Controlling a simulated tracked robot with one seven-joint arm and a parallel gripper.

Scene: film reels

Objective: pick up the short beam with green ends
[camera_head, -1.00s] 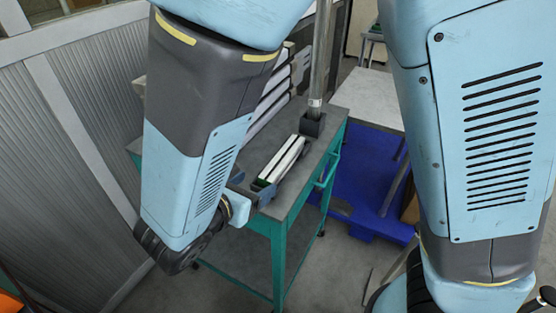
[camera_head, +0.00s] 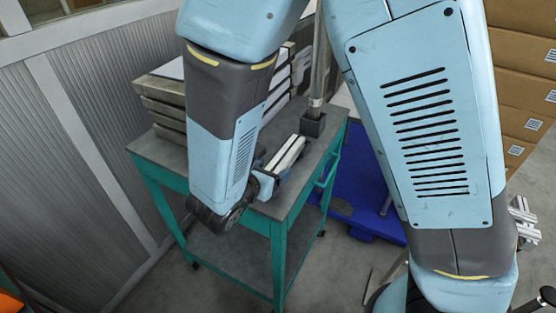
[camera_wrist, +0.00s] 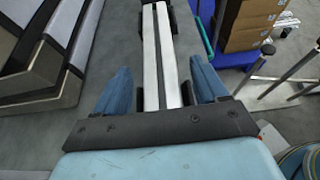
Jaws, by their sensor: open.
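The short beam (camera_head: 290,152), pale with two long white strips and a dark groove, lies on the grey top of a teal cart (camera_head: 278,200). In the wrist view the beam (camera_wrist: 161,55) runs away from me, between the fingers. Its green ends do not show now; the near end is hidden by my gripper. My gripper (camera_wrist: 160,66) is open, one blue finger on each side of the beam, with gaps visible. In the head view my gripper (camera_head: 264,174) is at the beam's near end, partly hidden by my arm.
A stack of pale and dark slabs (camera_head: 160,105) stands left on the cart. A metal post in a dark base (camera_head: 312,124) stands just beyond the beam. A blue platform (camera_head: 345,212) and cardboard boxes (camera_head: 524,100) are to the right. A corrugated wall (camera_head: 75,150) is left.

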